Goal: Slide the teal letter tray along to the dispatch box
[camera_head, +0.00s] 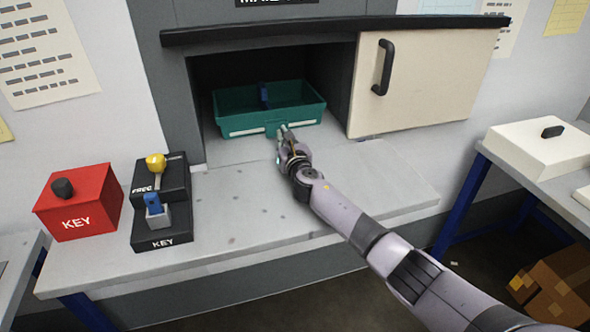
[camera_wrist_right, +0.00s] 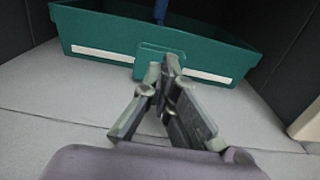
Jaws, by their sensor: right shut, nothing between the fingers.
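The teal letter tray (camera_head: 240,124) sits inside the dark open compartment at the back of the grey counter. It has pale strips along its front and a small raised tab in the middle of the front wall. A blue item stands inside it. The tray also shows in the right wrist view (camera_wrist_right: 100,35). My right gripper (camera_head: 284,130) is shut and empty, its fingertips at the tray's front tab; I cannot tell if they touch it. In the right wrist view the fingers (camera_wrist_right: 166,70) overlap the tab. No dispatch box is clearly identifiable. My left gripper is not in view.
A cream door (camera_head: 425,80) with a black handle stands right of the opening. A white box (camera_head: 535,150) is on the right table. The counter's front middle is clear.

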